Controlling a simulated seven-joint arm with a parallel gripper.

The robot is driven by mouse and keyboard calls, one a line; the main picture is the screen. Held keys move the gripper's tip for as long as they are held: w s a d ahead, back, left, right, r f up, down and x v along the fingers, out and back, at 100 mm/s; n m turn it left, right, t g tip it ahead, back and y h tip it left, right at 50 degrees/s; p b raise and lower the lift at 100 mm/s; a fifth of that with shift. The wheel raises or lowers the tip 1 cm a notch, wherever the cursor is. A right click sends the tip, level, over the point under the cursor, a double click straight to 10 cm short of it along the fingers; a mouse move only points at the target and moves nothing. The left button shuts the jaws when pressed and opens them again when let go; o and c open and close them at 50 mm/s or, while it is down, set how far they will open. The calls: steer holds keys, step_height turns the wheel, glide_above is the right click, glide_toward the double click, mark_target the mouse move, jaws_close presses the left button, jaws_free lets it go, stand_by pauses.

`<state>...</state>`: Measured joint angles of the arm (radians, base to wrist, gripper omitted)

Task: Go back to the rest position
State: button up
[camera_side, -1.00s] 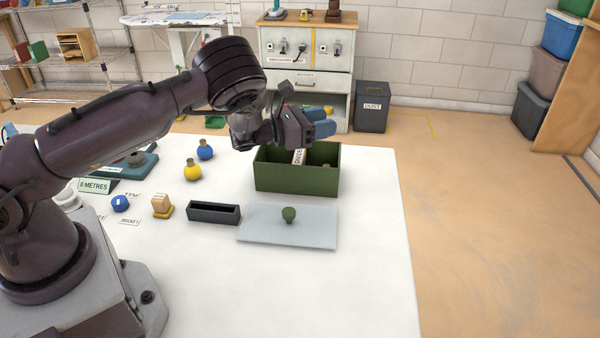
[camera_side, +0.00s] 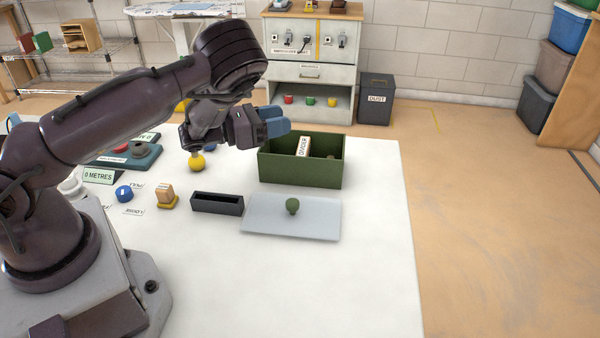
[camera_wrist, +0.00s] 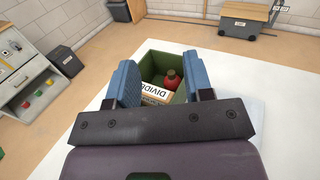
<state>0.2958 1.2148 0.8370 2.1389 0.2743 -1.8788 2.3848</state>
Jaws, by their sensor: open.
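My gripper (camera_side: 272,120) is open and empty, with blue finger pads, above and left of the green box (camera_side: 300,174) in the side view. In the wrist view the pads of my gripper (camera_wrist: 164,84) frame the same box (camera_wrist: 155,55). Inside the box stands a block labelled DIVIDER (camera_side: 304,146), which also shows in the wrist view (camera_wrist: 152,92).
A grey lid with a green knob (camera_side: 268,220) lies in front of the box, beside a black narrow tray (camera_side: 217,204). A yellow bulb-like object (camera_side: 197,164) and a blue one stand left of my gripper. The table's right front (camera_side: 375,270) is clear.

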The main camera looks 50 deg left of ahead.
steer(key=w+a+r+n+g+y, duration=0.1)
steer(key=a+r+n+y, duration=0.2)
steer(key=n, duration=0.4)
steer(key=w+r+n+y, duration=0.1)
steer(key=r+n+y, duration=0.25)
steer(key=n, duration=0.35)
steer(key=s+d+r+n+g+y, duration=0.25)
steer(key=s+r+n+g, duration=0.2)
steer(key=n, duration=0.75)
steer(key=s+d+r+n+g+h, duration=0.1)
steer(key=s+d+r+n+g, duration=0.1)
steer(key=s, duration=0.5)
steer(key=s+d+r+n+g+h, duration=0.1)
steer(key=s+d+r+n+g, duration=0.1)
steer(key=s+n, duration=0.4)
steer(key=s+d+r+n+g+h, duration=0.1)
steer(key=s+d+r+n+g, duration=0.1)
steer(key=s+d+r+n, duration=0.2)
steer(key=s+d, duration=0.2)
steer(key=s, duration=0.2)
steer(key=shift+s+n+h, duration=0.35)
steer(key=shift+n+h, duration=0.05)
